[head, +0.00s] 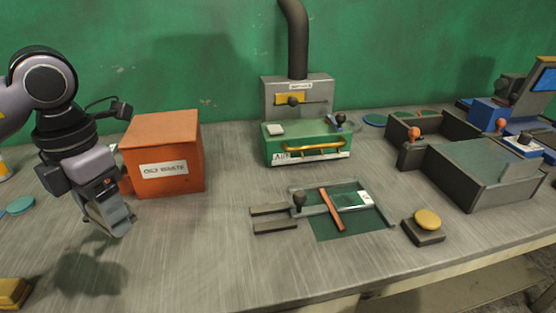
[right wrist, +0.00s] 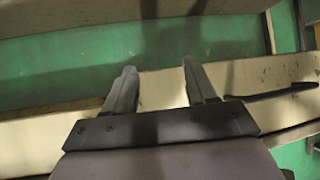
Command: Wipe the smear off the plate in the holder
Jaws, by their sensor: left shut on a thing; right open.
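The holder (head: 270,211) is a low grey frame on the bench, with a dark green plate (head: 340,227) in it. A reddish-brown bar (head: 332,209) lies across the plate, and a whitish patch (head: 352,200) shows towards its right end. I cannot tell whether this patch is the smear. My left gripper (head: 112,215) points down at the left, in front of the orange box and well away from the holder. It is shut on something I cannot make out. My right gripper (right wrist: 166,85) is open and empty in the right wrist view.
The orange box (head: 168,155) labelled for oily waste stands left of the holder. Behind the holder is a green unit (head: 308,140) with a yellow handle. A yellow button (head: 427,219) and dark trays (head: 480,170) are at right. The front bench is largely clear.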

